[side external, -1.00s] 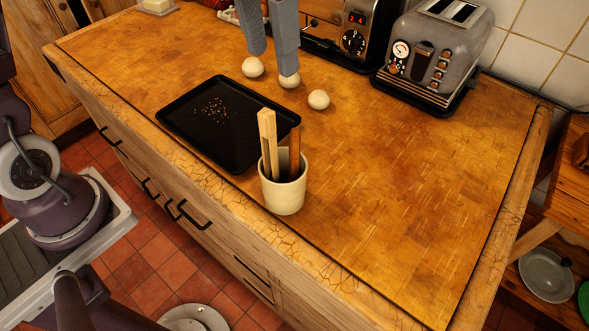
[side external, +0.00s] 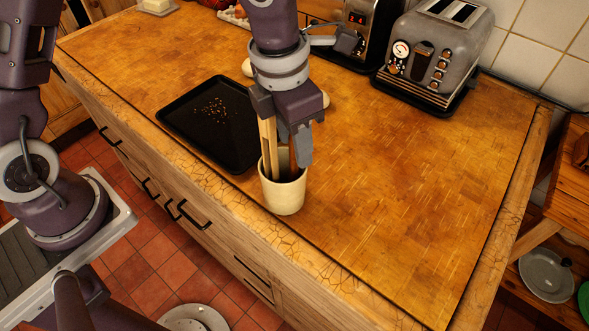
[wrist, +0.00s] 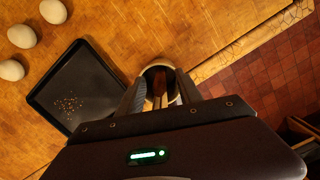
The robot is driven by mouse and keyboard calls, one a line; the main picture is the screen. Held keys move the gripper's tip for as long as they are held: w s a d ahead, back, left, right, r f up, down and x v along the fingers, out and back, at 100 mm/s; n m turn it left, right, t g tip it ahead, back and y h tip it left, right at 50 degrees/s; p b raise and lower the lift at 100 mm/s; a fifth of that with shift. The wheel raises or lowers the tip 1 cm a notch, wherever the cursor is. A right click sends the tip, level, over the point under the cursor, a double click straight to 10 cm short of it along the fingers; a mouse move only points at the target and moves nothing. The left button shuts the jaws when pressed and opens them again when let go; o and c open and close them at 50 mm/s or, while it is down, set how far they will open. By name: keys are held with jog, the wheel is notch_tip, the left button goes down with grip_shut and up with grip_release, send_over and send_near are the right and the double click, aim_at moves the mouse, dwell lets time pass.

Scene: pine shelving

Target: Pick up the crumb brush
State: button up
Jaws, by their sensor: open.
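A cream cup (side external: 284,196) stands upright on the worktop near its front edge. A pale wooden piece (side external: 268,142) and a darker brown handle stand up out of it; I cannot tell for sure which is the crumb brush, as no bristles show. My gripper (side external: 284,132) is open and points down just above the cup, its fingers close around the upright handles. In the wrist view the cup's rim (wrist: 146,72) and the brown handle (wrist: 161,82) show between the fingers. The gripper partly hides the handles in both views.
A black tray (side external: 195,127) with crumbs (side external: 213,108) lies left of the cup. A toaster (side external: 436,50) and a coffee machine (side external: 357,22) stand at the back. The worktop to the right is clear.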

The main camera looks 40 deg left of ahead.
grip_shut()
jog(key=shift+r, duration=0.1)
